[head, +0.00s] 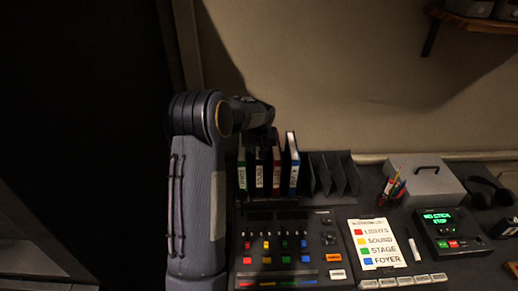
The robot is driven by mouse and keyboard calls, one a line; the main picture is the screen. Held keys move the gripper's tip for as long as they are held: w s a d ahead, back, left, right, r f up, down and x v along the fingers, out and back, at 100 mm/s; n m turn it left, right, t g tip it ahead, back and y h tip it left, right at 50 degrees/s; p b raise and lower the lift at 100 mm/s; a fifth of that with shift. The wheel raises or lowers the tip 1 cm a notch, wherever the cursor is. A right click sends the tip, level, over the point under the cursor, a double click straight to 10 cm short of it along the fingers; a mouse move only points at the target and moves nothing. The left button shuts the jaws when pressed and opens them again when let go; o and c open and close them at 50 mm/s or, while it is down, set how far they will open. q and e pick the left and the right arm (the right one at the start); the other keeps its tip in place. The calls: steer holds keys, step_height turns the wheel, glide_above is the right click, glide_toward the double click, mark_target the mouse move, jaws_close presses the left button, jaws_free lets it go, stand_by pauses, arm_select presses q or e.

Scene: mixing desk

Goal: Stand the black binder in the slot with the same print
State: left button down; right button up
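Several binders with printed spine labels stand in a row in a rack behind the mixing desk. The black binder (259,177) seems to be the one with a white label between the green binder (242,172) and the red binder (276,172); its print is too small to read surely. A blue binder (292,172) stands right of the red one. Empty dark slots (332,174) lie to the right; no print on them is readable. My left gripper (268,146) points down at the tops of the binders. Its fingers are dark and partly hidden, so its opening and hold are unclear.
The mixing desk (290,271) with coloured buttons lies in front. A label sheet (376,244), a pen cup (393,191), a grey box (424,181), a green-display unit (446,232) and headphones (490,190) stand to the right. A wall closes the back.

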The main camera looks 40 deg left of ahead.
arm_select(q)
steer(key=shift+f+b, duration=0.25)
steer(key=shift+b, duration=0.15)
arm_select(e)
steer(key=shift+f, duration=0.4)
stand_by(0.4)
arm_select(q)
steer(key=c, duration=1)
jaws_free()
steer(key=shift+c, duration=0.2)
